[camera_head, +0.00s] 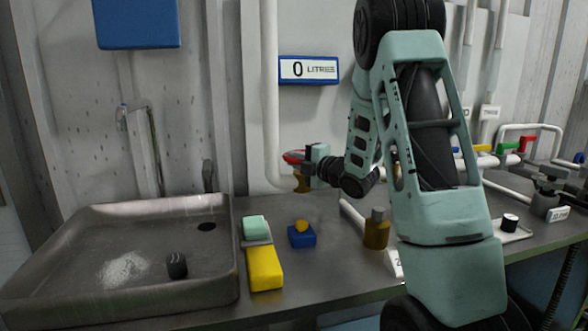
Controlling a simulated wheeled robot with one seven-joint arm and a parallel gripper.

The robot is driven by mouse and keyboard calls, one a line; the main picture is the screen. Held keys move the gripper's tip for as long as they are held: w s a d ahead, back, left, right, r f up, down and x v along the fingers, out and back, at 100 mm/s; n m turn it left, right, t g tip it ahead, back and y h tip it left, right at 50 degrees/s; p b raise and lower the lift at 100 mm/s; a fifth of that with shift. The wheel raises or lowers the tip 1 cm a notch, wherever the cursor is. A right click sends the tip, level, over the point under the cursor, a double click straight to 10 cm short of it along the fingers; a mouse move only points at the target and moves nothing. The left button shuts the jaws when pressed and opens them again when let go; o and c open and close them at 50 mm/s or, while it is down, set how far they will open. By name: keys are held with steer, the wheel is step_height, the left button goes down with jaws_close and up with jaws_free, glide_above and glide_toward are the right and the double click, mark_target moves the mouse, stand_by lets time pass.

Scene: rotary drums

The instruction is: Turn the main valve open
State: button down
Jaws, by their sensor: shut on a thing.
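The main valve appears as a red handle (292,157) on a brass body (302,182) at the foot of the white vertical pipe (272,110), behind the counter's middle. My gripper (305,159) is at the red handle and shut on it. The gripper partly covers the handle, so its exact angle is hard to tell. A display (308,70) above reads 0 LITRES.
A grey sink (130,300) fills the left, with a small dark knob-like object (177,265) in it. Coloured valves (505,148) line the right.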

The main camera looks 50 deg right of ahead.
steer(key=n+y+b, duration=0.1)
steer(key=y, duration=0.1)
steer(key=n+y+b, duration=0.1)
steer(key=y, duration=0.1)
steer(key=s+n+g+y+b, duration=0.1)
steer(key=n+y, duration=0.1)
steer(key=shift+s+d+f+y, duration=0.1)
steer(key=shift+d+f+y, duration=0.2)
steer(key=shift+y, duration=0.1)
steer(key=shift+s+d+r+n+g+y+b, duration=0.15)
steer(key=shift+n+g+y+b, duration=0.35)
steer(key=shift+n+y, duration=0.3)
steer(key=shift+s+d+r+n+g+y+b, duration=0.15)
steer(key=shift+n+g+y+b, duration=0.4)
steer(key=shift+y, duration=0.45)
steer(key=shift+a+n, duration=0.1)
steer(key=shift+n, duration=0.15)
steer(key=c, duration=1.4)
jaws_free()
steer(key=shift+o, duration=0.2)
steer(key=shift+r, duration=0.1)
